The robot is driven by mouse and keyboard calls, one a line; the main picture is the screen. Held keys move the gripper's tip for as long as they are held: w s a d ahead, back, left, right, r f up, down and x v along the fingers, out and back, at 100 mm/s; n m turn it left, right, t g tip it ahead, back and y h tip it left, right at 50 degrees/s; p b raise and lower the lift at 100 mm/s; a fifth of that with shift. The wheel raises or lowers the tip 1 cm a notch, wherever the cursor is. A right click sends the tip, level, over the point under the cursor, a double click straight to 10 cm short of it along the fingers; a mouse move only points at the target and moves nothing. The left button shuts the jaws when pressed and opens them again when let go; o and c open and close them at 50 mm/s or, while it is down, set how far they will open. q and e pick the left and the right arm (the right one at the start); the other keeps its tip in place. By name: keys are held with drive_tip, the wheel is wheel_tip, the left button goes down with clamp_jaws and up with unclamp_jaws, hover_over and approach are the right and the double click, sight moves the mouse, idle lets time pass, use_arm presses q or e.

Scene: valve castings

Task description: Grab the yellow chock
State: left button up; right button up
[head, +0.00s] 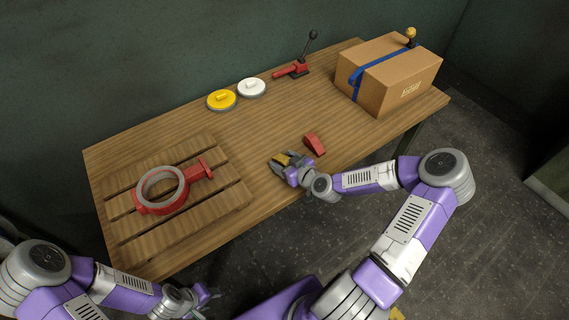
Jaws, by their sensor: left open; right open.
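The yellow chock (282,159) is a small wedge on the wooden table, near its front edge. My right gripper (283,161) is open at the chock, with its fingers around or just beside it; they hide part of it, and I cannot tell whether they touch it. My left gripper (208,296) is open and empty, low in front of the table, far from the chock.
A red chock (315,143) lies just right of my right gripper. A cardboard box (388,75) with a blue strap stands at the right. A red ring casting (161,190) lies on a slatted pallet (222,157). Yellow (221,100) and white (251,87) discs and a red lever (298,69) are at the back.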

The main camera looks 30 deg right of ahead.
drive_tip(key=shift+c, duration=0.5)
drive_tip(key=c, duration=0.9)
drive_tip(key=shift+c, duration=0.4)
drive_tip(key=shift+r, duration=0.1)
